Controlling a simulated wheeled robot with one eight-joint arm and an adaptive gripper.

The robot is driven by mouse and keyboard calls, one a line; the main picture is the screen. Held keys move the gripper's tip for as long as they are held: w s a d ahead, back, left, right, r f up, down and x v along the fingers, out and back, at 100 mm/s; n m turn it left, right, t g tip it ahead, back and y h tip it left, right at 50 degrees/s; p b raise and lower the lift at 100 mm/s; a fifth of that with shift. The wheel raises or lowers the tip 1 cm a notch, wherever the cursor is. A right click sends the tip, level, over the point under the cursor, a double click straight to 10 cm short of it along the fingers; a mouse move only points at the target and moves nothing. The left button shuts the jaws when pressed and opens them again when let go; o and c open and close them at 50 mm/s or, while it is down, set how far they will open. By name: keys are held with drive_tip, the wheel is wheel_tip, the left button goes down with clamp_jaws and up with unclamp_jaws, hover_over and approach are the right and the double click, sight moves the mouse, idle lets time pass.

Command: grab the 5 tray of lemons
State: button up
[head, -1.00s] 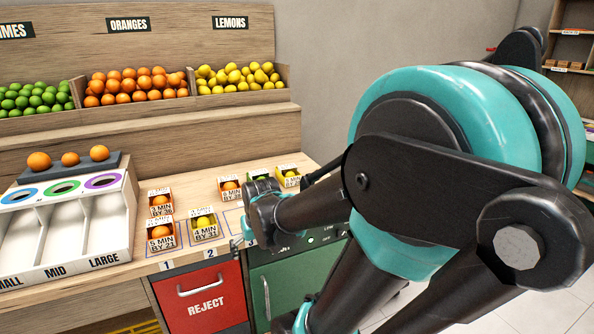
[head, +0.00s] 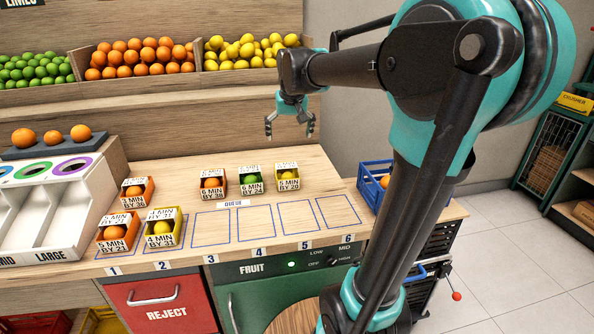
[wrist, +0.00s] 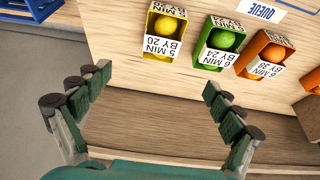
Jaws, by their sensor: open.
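A yellow tray (head: 294,186) of lemons labelled "5 MIN BY 20" sits at the right end of the back row on the counter. It also shows at the top of the wrist view (wrist: 152,38). Another yellow tray (head: 176,238) of lemons, its label seeming to read "4 MIN", stands in slot 2. My gripper (head: 289,132) is open and empty, pointing down above and behind the back row. In the wrist view my open fingers (wrist: 157,82) are spread, with the "5 MIN" tray beyond them and apart from them.
A green tray (head: 250,178) and an orange tray (head: 212,184) stand left of the yellow one. Marked slots 3 to 6 are empty. A blue crate (head: 373,190) stands at the right. Shelves of fruit rise behind.

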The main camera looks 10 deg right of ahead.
approach(286, 166)
drive_tip(key=x, duration=0.5)
drive_tip(key=shift+w+d, duration=0.2)
drive_tip(key=shift+d, duration=0.05)
drive_tip(key=shift+x, duration=2.95)
drive_tip(key=shift+s+a+f, duration=0.1)
drive_tip(key=shift+a+f, duration=0.05)
drive_tip(key=shift+f, duration=0.15)
drive_tip(key=c, duration=1.4)
